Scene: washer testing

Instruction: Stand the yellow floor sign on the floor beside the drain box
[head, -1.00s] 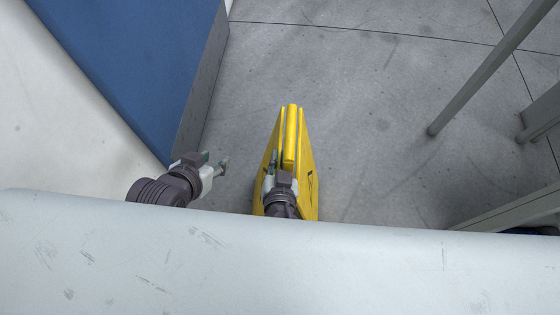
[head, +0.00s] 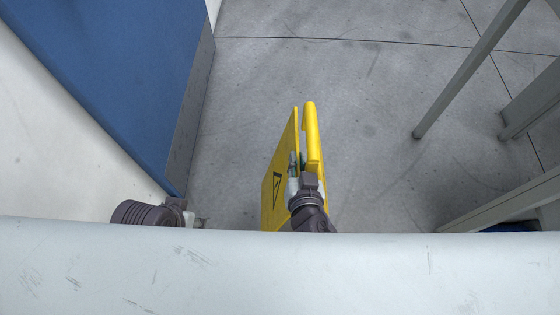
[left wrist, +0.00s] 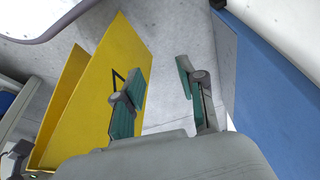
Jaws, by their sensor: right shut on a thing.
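The yellow floor sign (head: 272,185) shows in the middle of the head view, its two panels slightly apart at the far end. A black triangle mark shows on its left panel. My right gripper (head: 301,165) is shut on the sign, between the visible panel edges. The sign's lower part is hidden behind a pale surface in front. My left gripper (head: 197,220) is left of the sign and mostly hidden by that surface. In the left wrist view, the left gripper (left wrist: 162,80) is open and empty, with the sign (left wrist: 115,65) beside and behind its left finger. No drain box can be identified with certainty.
A large blue panel (head: 120,70) with a grey side stands at the left. Grey metal legs (head: 470,70) stand at the right. The grey tiled floor (head: 290,65) beyond the sign is clear. The pale surface (head: 300,270) crosses the bottom.

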